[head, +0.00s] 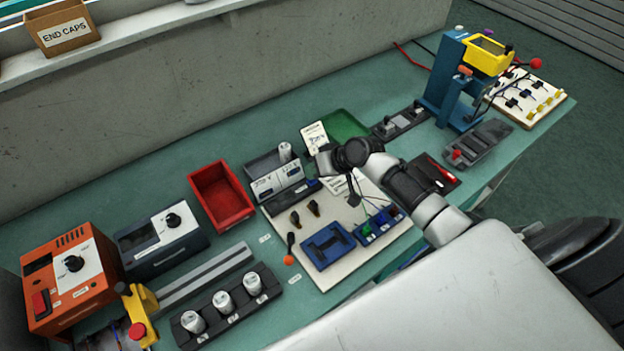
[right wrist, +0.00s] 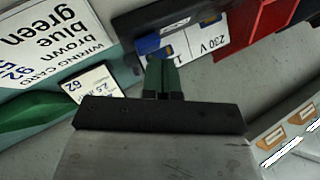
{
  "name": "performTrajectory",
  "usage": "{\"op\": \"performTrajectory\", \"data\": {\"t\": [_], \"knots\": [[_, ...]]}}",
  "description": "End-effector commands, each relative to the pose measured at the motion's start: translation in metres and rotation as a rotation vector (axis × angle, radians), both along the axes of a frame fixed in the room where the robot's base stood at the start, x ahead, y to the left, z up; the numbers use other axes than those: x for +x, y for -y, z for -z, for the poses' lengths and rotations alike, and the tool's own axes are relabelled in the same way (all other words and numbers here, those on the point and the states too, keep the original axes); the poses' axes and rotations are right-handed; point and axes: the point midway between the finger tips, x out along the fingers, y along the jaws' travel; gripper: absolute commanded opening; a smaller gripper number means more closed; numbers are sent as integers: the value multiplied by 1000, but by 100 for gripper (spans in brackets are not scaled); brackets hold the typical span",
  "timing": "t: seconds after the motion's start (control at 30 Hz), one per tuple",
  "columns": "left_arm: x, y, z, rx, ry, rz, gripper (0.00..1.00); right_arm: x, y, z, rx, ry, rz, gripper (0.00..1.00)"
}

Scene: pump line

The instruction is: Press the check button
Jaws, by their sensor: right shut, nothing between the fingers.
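A grey tester-like unit with a white labelled front (head: 277,184) stands at the back of the pale board in the head view. Its white face, marked 230 V, shows upside down in the right wrist view (right wrist: 207,40). A blue patch (right wrist: 148,45) lies at one end of that face; I cannot tell whether it is the check button. My right gripper (right wrist: 163,66) is shut and empty, its fingertips close to the blue patch. Contact cannot be told. In the head view my right arm reaches over the board, hiding its fingertips. My left gripper is not in view.
A red bin (head: 221,196) stands left of the unit. A wiring card (right wrist: 45,40) and green tray (head: 345,125) are close by. The board (head: 330,277) holds a blue fixture (head: 328,246) and small black parts. An orange unit (head: 68,280) stands far left.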

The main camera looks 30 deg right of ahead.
Motion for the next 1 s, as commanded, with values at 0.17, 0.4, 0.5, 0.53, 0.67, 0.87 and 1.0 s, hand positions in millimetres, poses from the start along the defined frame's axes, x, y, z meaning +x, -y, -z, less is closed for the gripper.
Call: {"op": "performTrajectory", "data": {"t": [0.17, 0.4, 0.5, 0.53, 0.67, 0.87, 1.0], "knots": [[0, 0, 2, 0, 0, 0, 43, 0, 0, 3, 0, 0, 0, 0], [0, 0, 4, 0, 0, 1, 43, 0, 0, 6, 0, -1, -1, 0], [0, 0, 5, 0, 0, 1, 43, 0, 0, 7, 0, -1, -1, 0], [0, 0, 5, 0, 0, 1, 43, 0, 0, 8, 0, -1, -1, 0], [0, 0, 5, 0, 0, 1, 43, 0, 0, 7, 0, -1, -1, 0], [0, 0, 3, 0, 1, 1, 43, 0, 0, 6, 0, -1, -1, 0], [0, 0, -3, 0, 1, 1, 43, 0, 0, 0, 0, -1, -1, 0]]}}
